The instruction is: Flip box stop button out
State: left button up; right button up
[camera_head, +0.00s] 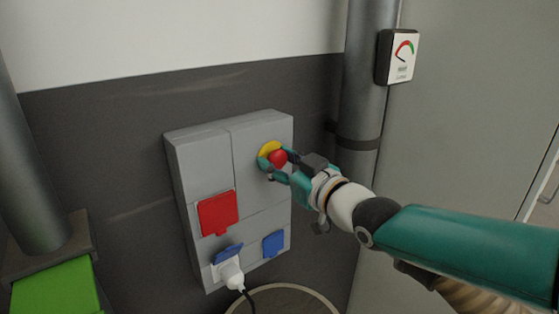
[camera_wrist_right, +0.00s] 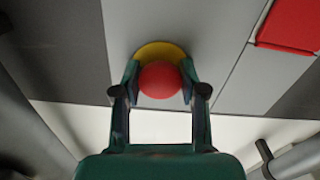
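The grey box (camera_head: 185,160) is fixed to the dark lower wall. Its red stop button (camera_head: 278,158), with a yellow disc (camera_head: 269,148) behind it, is at the upper right of the box front. My right gripper (camera_head: 276,162) reaches in from the right, with one finger on each side of the button. In the right wrist view the red button (camera_wrist_right: 160,80) sits between the two fingertips (camera_wrist_right: 160,84), which appear to touch its sides. The yellow disc (camera_wrist_right: 158,50) shows beyond it. My left gripper is not in view.
The box also has a red cover (camera_head: 218,213), a blue socket cover (camera_head: 273,244) and a white plug (camera_head: 231,274) with a black cable. A pipe (camera_head: 364,80) with a gauge (camera_head: 399,57) stands right of the box. A green block (camera_head: 55,290) is at lower left.

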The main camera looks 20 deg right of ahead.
grip_shut()
jog(key=shift+s+d+f+b, duration=0.1)
jog(key=shift+s+d+b, duration=0.05)
jog(key=shift+s+b, duration=0.2)
jog(key=shift+s+d, duration=0.15)
jog(key=shift+s, duration=0.35)
jog(key=shift+o, duration=1.4)
grip_release()
jog(key=o, duration=0.4)
jog(key=shift+s+d, duration=0.1)
jog(key=shift+s, duration=0.05)
jog(key=shift+v, duration=5.9)
